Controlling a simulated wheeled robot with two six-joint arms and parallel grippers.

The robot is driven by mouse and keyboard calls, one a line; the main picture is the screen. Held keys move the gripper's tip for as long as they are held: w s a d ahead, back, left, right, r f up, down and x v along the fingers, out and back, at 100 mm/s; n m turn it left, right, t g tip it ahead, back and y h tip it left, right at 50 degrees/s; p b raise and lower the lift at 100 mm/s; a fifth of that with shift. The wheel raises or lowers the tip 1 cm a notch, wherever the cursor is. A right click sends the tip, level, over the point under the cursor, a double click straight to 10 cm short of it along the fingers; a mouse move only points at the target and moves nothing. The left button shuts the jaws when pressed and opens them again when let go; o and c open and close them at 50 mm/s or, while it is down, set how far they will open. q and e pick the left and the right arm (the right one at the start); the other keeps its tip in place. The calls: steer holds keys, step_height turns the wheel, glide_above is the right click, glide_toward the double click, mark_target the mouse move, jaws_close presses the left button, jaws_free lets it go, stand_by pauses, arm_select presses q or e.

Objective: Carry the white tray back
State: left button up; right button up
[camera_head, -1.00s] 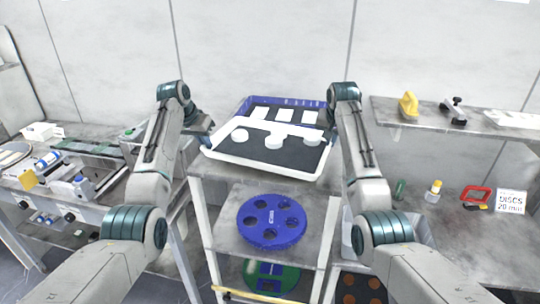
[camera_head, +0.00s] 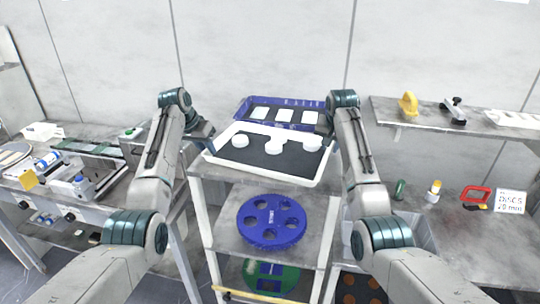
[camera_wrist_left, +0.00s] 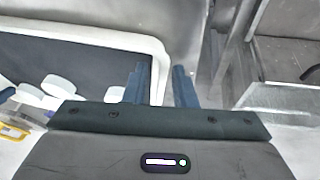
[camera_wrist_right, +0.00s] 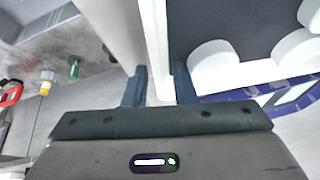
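The white tray (camera_head: 262,176) with a dark inner floor is over the top of the grey stand in the head view. White round pieces (camera_head: 240,141) lie in it. My left gripper (camera_wrist_left: 160,85) has its fingers on either side of the tray's wall at the left end. My right gripper (camera_wrist_right: 160,85) has its fingers on either side of the wall at the right end. Both look closed on the wall, and the tray moves with them. Whether the tray's underside touches the stand top cannot be told. In the head view the fingertips are mostly hidden.
A blue tray (camera_head: 246,107) with white cards lies right behind the white tray. A blue platen (camera_head: 272,221) lies on the shelf below, and a green one (camera_head: 284,276) lower down. A wall shelf (camera_head: 390,117) is at right. A cluttered bench (camera_head: 103,185) is at left.

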steer(key=shift+r, duration=0.1)
steer(key=shift+s+r, duration=0.1)
steer(key=shift+r, duration=0.1)
arm_select(q)
steer(key=v, duration=1.2)
arm_select(e)
steer(key=v, duration=1.1)
steer(key=shift+r, duration=0.25)
arm_select(q)
steer(key=shift+f, duration=0.15)
arm_select(e)
steer(key=shift+s+f, duration=0.1)
steer(key=shift+s, duration=0.05)
